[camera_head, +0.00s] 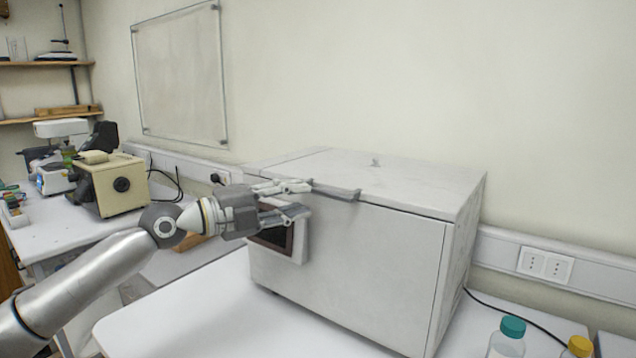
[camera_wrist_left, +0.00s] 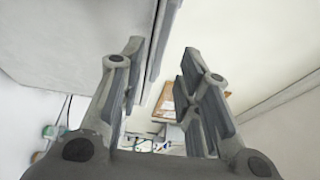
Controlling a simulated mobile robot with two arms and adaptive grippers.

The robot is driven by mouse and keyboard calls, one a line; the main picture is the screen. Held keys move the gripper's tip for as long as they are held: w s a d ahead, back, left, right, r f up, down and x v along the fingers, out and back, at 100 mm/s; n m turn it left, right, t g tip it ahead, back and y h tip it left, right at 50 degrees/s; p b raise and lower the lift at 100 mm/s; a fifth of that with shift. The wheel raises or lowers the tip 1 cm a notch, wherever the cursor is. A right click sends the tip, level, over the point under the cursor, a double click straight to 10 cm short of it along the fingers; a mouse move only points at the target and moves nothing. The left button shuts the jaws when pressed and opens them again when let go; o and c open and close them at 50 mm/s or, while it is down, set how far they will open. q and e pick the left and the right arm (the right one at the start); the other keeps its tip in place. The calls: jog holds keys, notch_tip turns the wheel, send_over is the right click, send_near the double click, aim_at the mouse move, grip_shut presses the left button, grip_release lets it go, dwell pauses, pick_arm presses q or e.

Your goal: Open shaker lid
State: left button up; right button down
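The shaker (camera_head: 355,265) is a large pale grey box on the white bench, with a small dark display panel (camera_head: 272,238) on its front left. Its lid (camera_head: 410,190) is down and looks closed. A grey handle (camera_head: 337,192) sticks out along the lid's front edge. My left gripper (camera_head: 306,199) is at the front edge beside the handle, one finger higher than the other. In the left wrist view the fingers (camera_wrist_left: 162,55) are apart, with a grey strip of the shaker's edge (camera_wrist_left: 165,42) showing between them; contact cannot be told. My right gripper is out of view.
A bottle with a teal cap (camera_head: 512,327) and one with a yellow cap (camera_head: 579,346) stand at the front right. A beige instrument (camera_head: 112,185) sits on the left bench. The wall is close behind the shaker. Bare bench (camera_head: 215,320) lies front left.

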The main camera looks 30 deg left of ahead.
aim_at(321, 194)
pick_arm(q)
jog(key=p+x, duration=0.1)
jog(key=x, duration=0.1)
jog(key=p+x, duration=0.1)
jog(key=p, duration=0.1)
jog(key=shift+w+d+r, duration=0.2)
jog(key=shift+w+r, duration=0.05)
jog(key=shift+w, duration=0.1)
jog(key=shift+f+p+x, duration=0.2)
jog(key=shift+p+x, duration=0.25)
jog(key=shift+x, duration=0.45)
grip_shut()
